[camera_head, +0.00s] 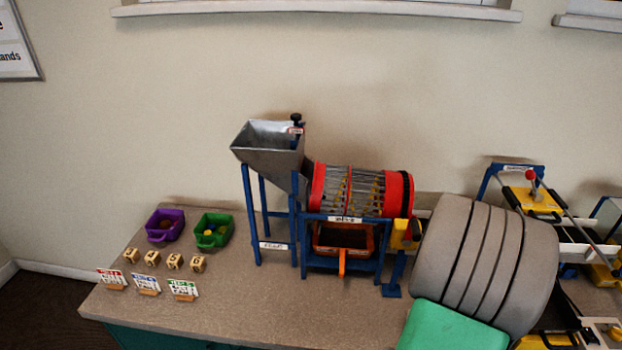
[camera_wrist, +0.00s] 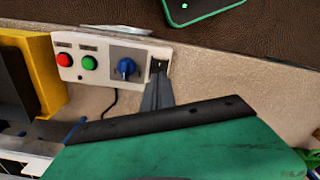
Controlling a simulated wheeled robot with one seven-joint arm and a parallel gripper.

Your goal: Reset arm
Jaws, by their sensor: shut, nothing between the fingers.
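My gripper (camera_wrist: 158,68) shows in the wrist view. Its two grey fingers are together with nothing between them, and their dark tips overlap the right end of a white control box (camera_wrist: 105,72). I cannot tell whether they touch it. In the head view my grey and green arm fills the lower right, and the fingers are hidden there.
The box has a red button (camera_wrist: 64,60), a green button (camera_wrist: 88,63) and a blue knob (camera_wrist: 126,68). A metal hopper (camera_head: 268,150) and red-ended drum (camera_head: 350,190) stand left of my arm. Purple (camera_head: 152,232) and green (camera_head: 204,238) bins stand at left.

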